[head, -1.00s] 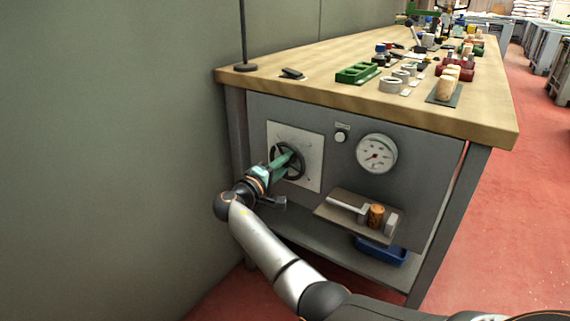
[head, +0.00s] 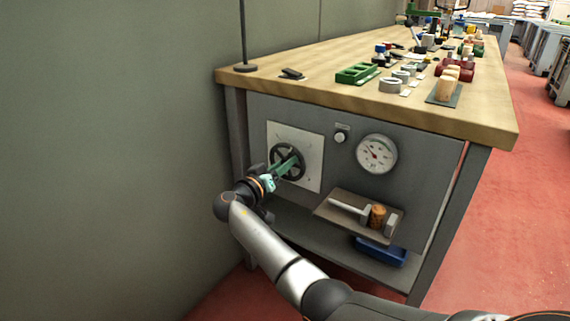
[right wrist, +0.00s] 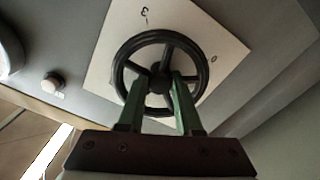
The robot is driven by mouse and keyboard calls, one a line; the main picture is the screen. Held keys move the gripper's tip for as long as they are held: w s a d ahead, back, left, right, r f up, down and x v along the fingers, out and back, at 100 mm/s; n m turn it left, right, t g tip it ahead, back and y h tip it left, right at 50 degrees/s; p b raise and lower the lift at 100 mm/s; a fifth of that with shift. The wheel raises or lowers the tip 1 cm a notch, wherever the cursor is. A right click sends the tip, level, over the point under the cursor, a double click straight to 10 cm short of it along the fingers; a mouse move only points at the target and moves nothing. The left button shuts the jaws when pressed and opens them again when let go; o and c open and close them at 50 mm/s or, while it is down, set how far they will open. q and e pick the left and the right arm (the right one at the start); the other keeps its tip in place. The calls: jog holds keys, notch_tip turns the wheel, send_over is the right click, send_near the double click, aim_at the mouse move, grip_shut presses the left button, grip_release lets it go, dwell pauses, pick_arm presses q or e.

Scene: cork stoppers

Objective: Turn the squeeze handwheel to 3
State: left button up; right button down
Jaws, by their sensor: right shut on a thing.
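The squeeze handwheel (head: 274,157) is a dark spoked wheel on a pale square plate (head: 313,165) on the bench's grey front panel. My right gripper (head: 291,162) reaches it from the front, its green fingers inside the rim. In the right wrist view the handwheel (right wrist: 160,36) faces me, and the two fingers of my right gripper (right wrist: 158,82) are on either side of the hub area, shut on the wheel. The exact contact is hard to see. The plate (right wrist: 190,22) carries a 3 near its top corner and a 0 to the right. My left gripper is out of view.
A round gauge (head: 376,154) and a small knob (head: 340,136) are right of the plate. A shelf (head: 330,213) below holds a hammer-like tool and a cork-coloured cylinder. A blue bin (head: 381,252) sits lower. The wooden benchtop (head: 300,88) overhangs; a wall (head: 110,150) closes the left.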

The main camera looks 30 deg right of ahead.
jog(key=m, duration=0.5)
jog(key=shift+d+m, duration=0.1)
jog(key=shift+m, duration=0.3)
jog(key=m, duration=1.1)
jog(key=shift+m, duration=0.3)
jog(key=m, duration=0.5)
jog(key=shift+r+m, duration=0.1)
jog(key=shift+m, duration=0.3)
jog(key=c, duration=0.9)
grip_release()
jog(key=shift+o, duration=0.2)
